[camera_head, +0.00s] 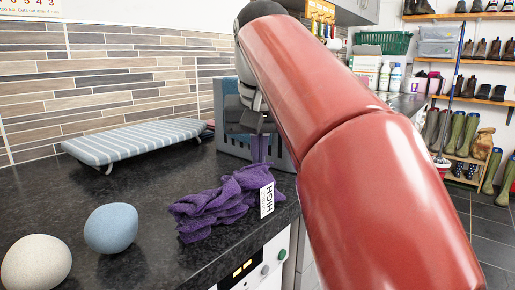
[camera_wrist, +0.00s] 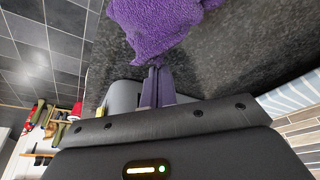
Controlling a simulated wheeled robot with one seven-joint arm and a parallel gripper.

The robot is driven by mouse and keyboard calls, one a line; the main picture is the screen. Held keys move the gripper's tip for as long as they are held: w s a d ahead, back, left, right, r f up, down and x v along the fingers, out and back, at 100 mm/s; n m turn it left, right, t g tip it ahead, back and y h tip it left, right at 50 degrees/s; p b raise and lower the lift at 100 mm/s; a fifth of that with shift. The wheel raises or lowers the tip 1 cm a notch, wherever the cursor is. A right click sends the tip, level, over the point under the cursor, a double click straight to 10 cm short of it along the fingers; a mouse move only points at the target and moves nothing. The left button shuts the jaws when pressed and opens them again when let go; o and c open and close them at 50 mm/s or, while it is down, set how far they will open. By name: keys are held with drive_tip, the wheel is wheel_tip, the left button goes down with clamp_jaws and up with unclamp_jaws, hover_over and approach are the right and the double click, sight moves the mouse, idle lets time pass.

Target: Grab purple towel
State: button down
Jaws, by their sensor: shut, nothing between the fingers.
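The purple towel (camera_head: 218,206) lies crumpled on the dark worktop near its front edge, with a white tag marked HIGH on its right side. In the wrist view the towel (camera_wrist: 158,28) is at the top, just beyond my fingertips. My gripper (camera_head: 260,158) points down at the back right of the towel, in front of a grey-blue basket. In the wrist view my gripper (camera_wrist: 157,72) shows its two purple-grey fingers together, with nothing between them. The fingertips appear close to the towel's edge; I cannot tell whether they touch it.
A blue egg-shaped object (camera_head: 111,228) and a speckled white one (camera_head: 36,263) sit at the front left. A striped ironing board (camera_head: 135,142) stands behind the towel. The grey-blue basket (camera_head: 232,148) is close behind my gripper. Bare worktop (camera_head: 150,185) lies left of the towel.

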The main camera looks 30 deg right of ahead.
sight(266, 181)
drive_tip(key=s+a, duration=0.1)
drive_tip(key=s, duration=0.2)
drive_tip(key=s+a, duration=0.2)
drive_tip(key=s, duration=0.1)
drive_tip(key=s+a+b, duration=0.1)
drive_tip(key=s, duration=0.3)
drive_tip(key=shift+a, duration=0.3)
drive_tip(key=shift+s+a, duration=0.2)
drive_tip(key=shift+s, duration=0.1)
drive_tip(key=shift+r, duration=0.15)
